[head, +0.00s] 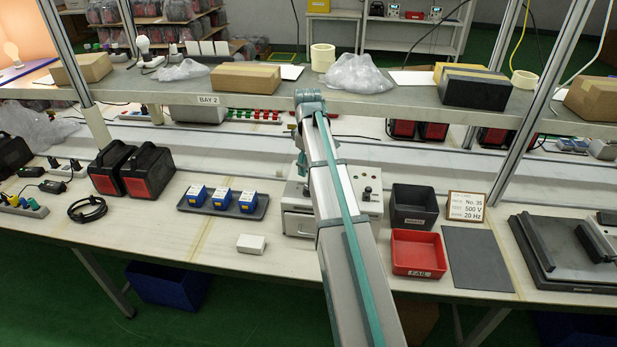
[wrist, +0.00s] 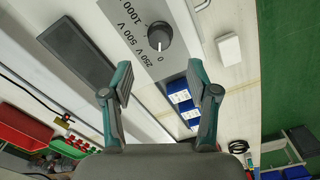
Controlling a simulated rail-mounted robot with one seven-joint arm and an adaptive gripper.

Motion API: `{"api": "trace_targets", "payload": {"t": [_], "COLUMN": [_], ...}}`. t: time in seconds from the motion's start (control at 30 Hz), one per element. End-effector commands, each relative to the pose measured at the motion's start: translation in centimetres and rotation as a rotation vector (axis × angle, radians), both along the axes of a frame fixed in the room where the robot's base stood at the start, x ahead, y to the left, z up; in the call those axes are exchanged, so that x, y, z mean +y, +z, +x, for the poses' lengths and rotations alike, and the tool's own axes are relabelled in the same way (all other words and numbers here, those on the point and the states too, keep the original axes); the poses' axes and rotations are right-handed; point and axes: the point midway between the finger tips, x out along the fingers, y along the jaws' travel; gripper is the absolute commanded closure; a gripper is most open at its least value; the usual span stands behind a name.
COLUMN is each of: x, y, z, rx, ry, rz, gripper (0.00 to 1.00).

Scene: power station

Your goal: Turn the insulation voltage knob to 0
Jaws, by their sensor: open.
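The insulation voltage knob (wrist: 159,36) is round and dark, on a grey panel (wrist: 130,18) printed with 0, 250 V, 500 V and 1000 V marks. My gripper is not clearly visible there.
Right of the box are a black bin (head: 413,205), a red FAIL bin (head: 418,253) and a sign (head: 466,205) reading 500 V and 20 Hz. Left are a tray of blue units (head: 222,203) and a white box (head: 251,244). A shelf (head: 440,104) crosses above.

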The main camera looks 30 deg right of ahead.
Motion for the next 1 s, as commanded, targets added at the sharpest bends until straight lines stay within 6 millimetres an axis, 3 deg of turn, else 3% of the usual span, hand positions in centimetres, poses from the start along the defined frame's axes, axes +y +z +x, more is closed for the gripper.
{"api": "trace_targets", "payload": {"t": [0.23, 0.77, 0.87, 1.0], "x": [0.0, 0.0, 0.5, 2.5], "y": [2.9, 3.3, 2.7, -0.4], "z": [0.0, 0.0, -0.4, -2.3], "rx": [-0.001, 0.0, 0.006, 0.034], "ry": [0.0, 0.0, 0.0, -0.002], "rz": [0.0, 0.0, 0.007, 0.044], "gripper": [0.4, 0.4, 0.4, 0.4]}}
